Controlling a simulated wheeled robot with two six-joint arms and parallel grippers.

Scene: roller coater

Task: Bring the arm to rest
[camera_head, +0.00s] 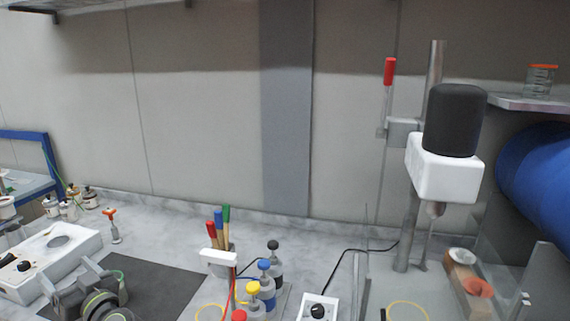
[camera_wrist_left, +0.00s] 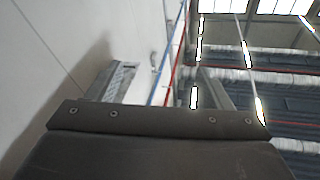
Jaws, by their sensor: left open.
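My left gripper (camera_head: 88,278) is low at the left in the head view, in front of the dark mat and beside the white device with a round plate. Its grey fingers are spread, with nothing seen between them. That view looks toward the pale wall and the ceiling, and no bench object shows between the fingers. My right gripper is in neither view.
A white device (camera_head: 75,241) and a dark mat (camera_head: 160,284) lie at the left. Colour-capped bottles (camera_head: 267,292) and upright coloured handles (camera_head: 219,222) stand mid-bench. A white-and-black stirrer (camera_head: 440,170) on a metal post and a blue cylinder (camera_head: 540,180) are at the right.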

